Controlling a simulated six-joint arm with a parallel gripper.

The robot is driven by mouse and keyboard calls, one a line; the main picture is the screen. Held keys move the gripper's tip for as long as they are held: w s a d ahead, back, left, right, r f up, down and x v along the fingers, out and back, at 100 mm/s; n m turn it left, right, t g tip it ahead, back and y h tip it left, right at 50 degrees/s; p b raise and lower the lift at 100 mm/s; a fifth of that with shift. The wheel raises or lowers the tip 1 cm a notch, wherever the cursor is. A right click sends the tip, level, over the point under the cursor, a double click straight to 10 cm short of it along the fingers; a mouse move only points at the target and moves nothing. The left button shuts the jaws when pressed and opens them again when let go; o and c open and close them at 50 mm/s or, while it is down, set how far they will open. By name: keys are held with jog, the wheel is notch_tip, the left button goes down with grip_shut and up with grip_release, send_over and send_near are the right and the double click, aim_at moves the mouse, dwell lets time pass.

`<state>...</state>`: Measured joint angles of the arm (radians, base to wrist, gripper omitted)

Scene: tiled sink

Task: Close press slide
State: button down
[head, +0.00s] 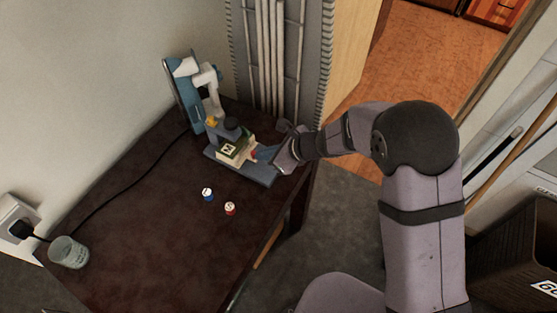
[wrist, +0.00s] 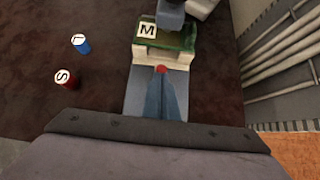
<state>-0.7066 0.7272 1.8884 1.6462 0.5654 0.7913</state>
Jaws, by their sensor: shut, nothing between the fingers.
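The blue and white press (head: 183,95) stands at the back of the dark table. Its blue-grey base (head: 262,178) reaches toward the right table edge. On the base sits the cream slide (head: 247,143) with a green block labelled M on it; the slide also shows in the wrist view (wrist: 162,58). The press head partly covers the block (wrist: 178,41). My gripper (head: 259,155) is shut and empty, low over the base at the slide's front. In the wrist view its blue fingertips (wrist: 160,76) are at a small red knob (wrist: 160,68); I cannot tell whether they touch.
A blue piece (head: 208,195) and a red piece (head: 230,209) with white lettered tops stand on the table in front of the press. A glass (head: 69,252) is at the left end. A cable crosses the table. Pipes (head: 273,60) run behind the press.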

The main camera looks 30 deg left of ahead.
jog(key=shift+s+a, duration=0.1)
jog(key=shift+d+f+b, duration=0.1)
jog(key=shift+d+b, duration=0.25)
jog(key=shift+d, duration=0.25)
jog(key=d, duration=0.3)
jog(key=shift+b, duration=0.35)
jog(key=v, duration=1)
jog(key=shift+p, duration=0.4)
